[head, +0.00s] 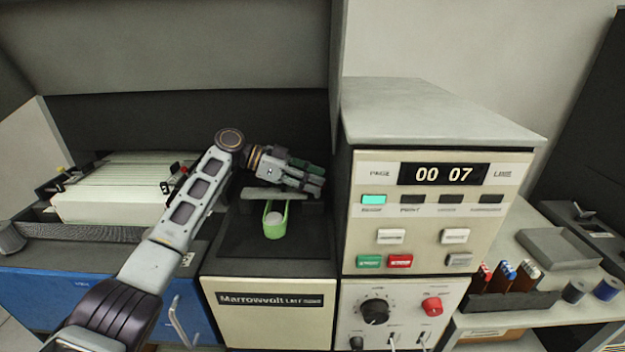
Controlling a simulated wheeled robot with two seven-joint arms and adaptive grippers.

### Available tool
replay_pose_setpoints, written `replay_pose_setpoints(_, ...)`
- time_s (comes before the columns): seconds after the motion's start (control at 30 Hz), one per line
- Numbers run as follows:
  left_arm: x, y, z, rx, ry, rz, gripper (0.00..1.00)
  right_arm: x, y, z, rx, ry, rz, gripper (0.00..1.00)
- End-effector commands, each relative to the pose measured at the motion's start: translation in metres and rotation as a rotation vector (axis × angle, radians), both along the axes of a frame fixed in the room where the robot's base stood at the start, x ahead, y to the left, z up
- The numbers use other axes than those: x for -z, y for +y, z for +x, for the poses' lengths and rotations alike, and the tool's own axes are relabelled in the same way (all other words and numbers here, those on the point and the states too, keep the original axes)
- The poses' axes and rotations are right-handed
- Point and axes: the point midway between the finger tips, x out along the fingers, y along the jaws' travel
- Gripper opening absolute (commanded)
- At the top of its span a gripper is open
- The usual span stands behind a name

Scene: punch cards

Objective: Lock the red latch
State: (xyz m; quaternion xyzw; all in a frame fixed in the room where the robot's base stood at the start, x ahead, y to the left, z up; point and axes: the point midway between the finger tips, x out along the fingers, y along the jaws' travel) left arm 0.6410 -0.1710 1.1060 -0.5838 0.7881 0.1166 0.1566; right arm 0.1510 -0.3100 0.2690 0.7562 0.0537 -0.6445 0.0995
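My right gripper is out of view.
A green loop-shaped handle (275,220) stands on the black top of the Marrowvolt unit (268,300). The cream console (430,210) rises close to the right of my gripper. The paper stack (115,192) lies above a blue cabinet (50,292) at left.

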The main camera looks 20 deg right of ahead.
Motion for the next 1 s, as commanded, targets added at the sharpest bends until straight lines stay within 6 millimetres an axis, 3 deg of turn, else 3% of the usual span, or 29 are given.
replay_pose_setpoints(0.27, -0.007, 0.018, 0.006, -0.002, -0.001, 0.0, 0.3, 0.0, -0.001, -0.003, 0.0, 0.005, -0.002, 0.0)
replay_pose_setpoints(0.8, -0.036, 0.085, 0.027, -0.001, 0.0, 0.001, 0.3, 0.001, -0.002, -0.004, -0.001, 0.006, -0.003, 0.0)
replay_pose_setpoints(1.0, -0.043, 0.101, 0.031, 0.0, 0.001, 0.0, 0.3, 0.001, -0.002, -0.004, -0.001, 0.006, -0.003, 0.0)
